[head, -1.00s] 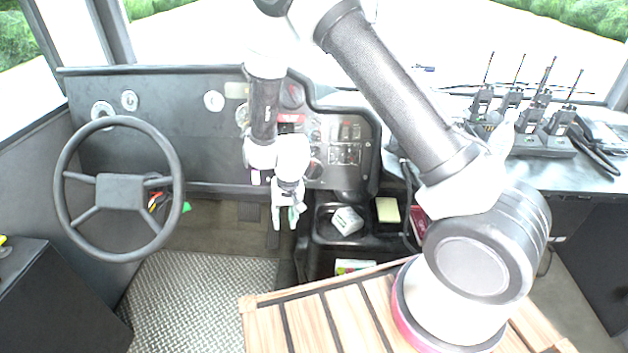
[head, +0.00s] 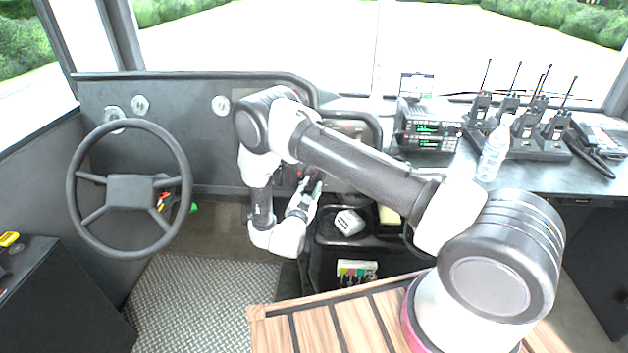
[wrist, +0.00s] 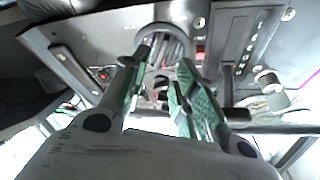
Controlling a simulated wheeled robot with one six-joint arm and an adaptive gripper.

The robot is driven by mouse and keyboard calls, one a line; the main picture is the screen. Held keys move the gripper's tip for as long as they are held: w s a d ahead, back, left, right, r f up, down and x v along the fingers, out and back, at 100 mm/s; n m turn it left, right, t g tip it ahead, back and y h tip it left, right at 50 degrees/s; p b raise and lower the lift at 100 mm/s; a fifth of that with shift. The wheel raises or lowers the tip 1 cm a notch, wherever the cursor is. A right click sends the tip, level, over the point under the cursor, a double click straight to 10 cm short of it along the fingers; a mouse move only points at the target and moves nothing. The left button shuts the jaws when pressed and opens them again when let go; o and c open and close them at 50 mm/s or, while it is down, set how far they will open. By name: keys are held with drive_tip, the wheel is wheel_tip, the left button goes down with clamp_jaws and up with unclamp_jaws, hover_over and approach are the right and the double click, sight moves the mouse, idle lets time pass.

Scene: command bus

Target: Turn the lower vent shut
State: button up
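My gripper (head: 311,186) reaches toward the dash panel beside the console in the head view. In the wrist view its two green-padded fingers (wrist: 158,75) are apart, with nothing held between them. A round, dark, slatted vent (wrist: 168,42) shows on the panel just beyond the fingertips. The fingers partly cover it, and I see no clear contact. I cannot tell how far its slats are turned.
The steering wheel (head: 130,190) stands at left. A radio (head: 428,132), a bottle (head: 493,155) and several handheld radios (head: 530,130) stand on the right dash. The floor at left (head: 205,295) is clear.

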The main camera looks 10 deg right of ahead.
drive_tip(key=x, duration=0.5)
drive_tip(key=shift+w+d, duration=0.15)
drive_tip(key=shift+w, duration=0.25)
clamp_jaws()
